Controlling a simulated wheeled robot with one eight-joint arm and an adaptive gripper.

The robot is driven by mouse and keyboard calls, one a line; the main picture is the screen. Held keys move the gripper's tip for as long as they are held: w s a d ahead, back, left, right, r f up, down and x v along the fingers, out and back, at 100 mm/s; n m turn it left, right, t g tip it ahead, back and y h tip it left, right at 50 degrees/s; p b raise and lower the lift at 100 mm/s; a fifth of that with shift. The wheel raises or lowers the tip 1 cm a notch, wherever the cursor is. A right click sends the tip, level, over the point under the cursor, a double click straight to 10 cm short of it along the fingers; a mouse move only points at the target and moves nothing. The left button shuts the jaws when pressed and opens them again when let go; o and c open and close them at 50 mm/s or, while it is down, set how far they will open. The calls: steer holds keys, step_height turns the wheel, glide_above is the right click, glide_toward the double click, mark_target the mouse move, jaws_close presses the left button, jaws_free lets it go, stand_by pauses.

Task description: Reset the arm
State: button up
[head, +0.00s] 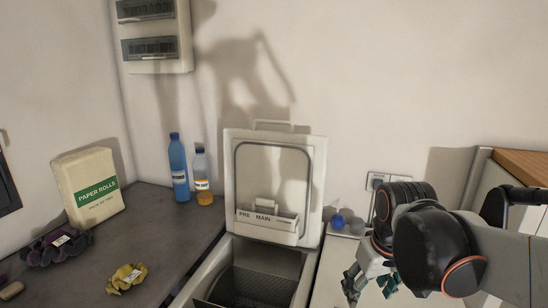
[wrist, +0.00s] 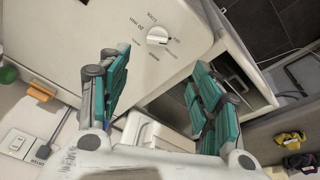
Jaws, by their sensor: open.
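My gripper (head: 369,287) is at the lower right of the head view, with teal finger pads pointing down. It also shows in the wrist view (wrist: 160,88), where its two fingers are spread wide apart with nothing between them. A toploader (head: 310,240) stands with its lid (head: 317,185) raised against the wall and its dark drum (head: 258,285) exposed. A dispenser marked PRE and MAIN (head: 266,228) is on the inside of the lid. In the wrist view, a white panel with a dial (wrist: 158,35) lies beyond the fingers. My arm hides much of the right side.
A dark counter (head: 170,235) at left holds a paper rolls box (head: 88,187), a blue bottle (head: 178,170), an orange bottle (head: 202,180), a yellow cloth bundle (head: 127,278) and a purple one (head: 58,245). Wall sockets (head: 376,182) are behind my arm. A wood-topped unit (head: 520,162) stands at right.

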steer(key=s+m+t, duration=0.2)
steer(key=s+t, duration=0.2)
steer(key=s, duration=0.5)
steer(key=shift+s+r, duration=0.15)
steer(key=shift+r, duration=0.3)
stand_by(0.4)
